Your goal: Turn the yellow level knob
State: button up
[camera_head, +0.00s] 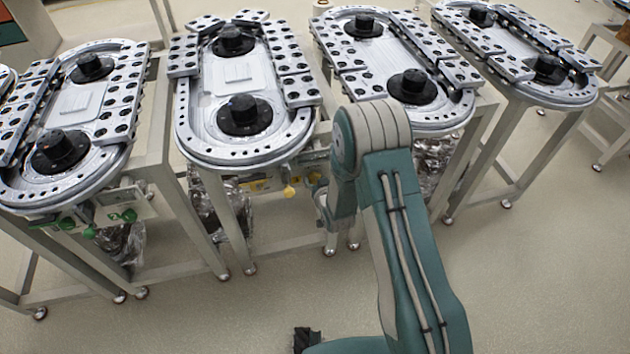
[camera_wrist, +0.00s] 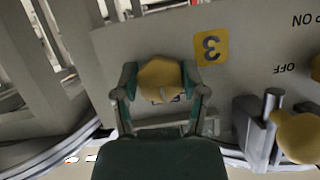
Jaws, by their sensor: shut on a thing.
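In the wrist view a round yellow knob (camera_wrist: 160,76) with a pale pointer mark sits on a grey panel (camera_wrist: 255,60). My gripper (camera_wrist: 161,84) has one finger on each side of the knob and is shut on it. Printing on the panel just below the knob is partly hidden. In the head view a yellow knob (camera_head: 289,191) shows on the front of the second ring track from the left; my arm hides part of that area.
Another yellow knob (camera_wrist: 299,137) and a metal lever (camera_wrist: 270,105) stand close to the right of my gripper, by upside-down ON and OFF print. A track with green knobs (camera_head: 129,215) stands at left, more tracks at right. The floor in front is open.

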jog(key=n+h, duration=0.2)
jog(key=n, duration=0.1)
jog(key=shift+w+r+n+t+h, duration=0.1)
jog(key=shift+n+t+h, duration=0.2)
jog(key=shift+n+t, duration=0.1)
jog(key=n+h, duration=0.1)
jog(key=n, duration=0.1)
jog(key=n+t+h, duration=0.1)
jog(key=n, duration=0.1)
jog(key=shift+a+n+t, duration=0.1)
jog(key=shift+n+t, duration=0.2)
jog(key=n+t+h, duration=0.1)
jog(key=n, duration=0.1)
jog(key=n+t, duration=0.1)
jog(key=n, duration=0.1)
jog(key=shift+h, duration=0.4)
jog(key=n+t, duration=0.2)
jog(key=n, duration=0.3)
jog(key=shift+f+n, duration=0.2)
jog(key=shift+n, duration=0.2)
